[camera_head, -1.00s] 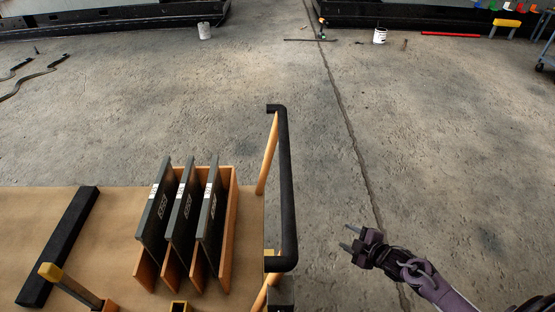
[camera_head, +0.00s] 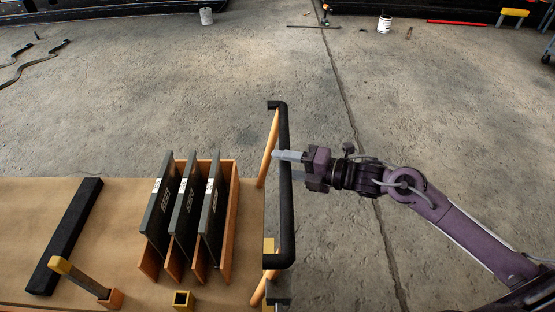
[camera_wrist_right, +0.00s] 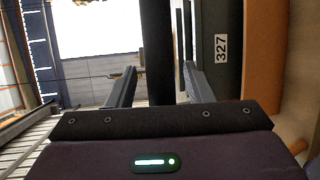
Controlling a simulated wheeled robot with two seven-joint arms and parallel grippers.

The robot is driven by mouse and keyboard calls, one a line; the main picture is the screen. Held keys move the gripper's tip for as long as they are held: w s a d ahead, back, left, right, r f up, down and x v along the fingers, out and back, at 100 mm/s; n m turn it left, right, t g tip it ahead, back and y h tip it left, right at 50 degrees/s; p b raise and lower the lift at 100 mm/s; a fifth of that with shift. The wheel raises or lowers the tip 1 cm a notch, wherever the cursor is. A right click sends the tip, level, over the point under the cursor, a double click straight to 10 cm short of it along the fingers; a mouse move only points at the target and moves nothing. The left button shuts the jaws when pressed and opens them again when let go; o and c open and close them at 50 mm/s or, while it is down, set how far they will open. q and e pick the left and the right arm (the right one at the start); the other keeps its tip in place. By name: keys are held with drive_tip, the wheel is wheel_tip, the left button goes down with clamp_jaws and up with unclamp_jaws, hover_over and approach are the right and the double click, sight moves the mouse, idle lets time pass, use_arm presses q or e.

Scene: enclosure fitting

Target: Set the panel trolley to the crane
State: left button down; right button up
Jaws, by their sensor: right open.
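The panel trolley (camera_head: 120,225) is a tan flat deck at the lower left of the head view. Its black push handle (camera_head: 286,215) stands upright along the deck's right edge on orange struts. Several dark panels (camera_head: 185,205) stand in an orange rack on the deck. My right gripper (camera_head: 283,164) is open at the handle's upper part. In the right wrist view the black bar (camera_wrist_right: 157,45) shows between the two open fingers, with no clear grip on it. A panel marked 327 (camera_wrist_right: 228,50) shows beyond. The crane cannot be made out. My left gripper is out of view.
A black bar (camera_head: 65,235), a yellow-capped lever (camera_head: 80,277) and a small yellow socket (camera_head: 182,299) are on the deck. The concrete floor ahead is mostly clear. Cables (camera_head: 35,62), a grey can (camera_head: 206,16) and a white bucket (camera_head: 384,23) lie farther off.

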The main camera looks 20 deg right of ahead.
drive_tip(key=shift+x, duration=1.15)
clamp_jaws()
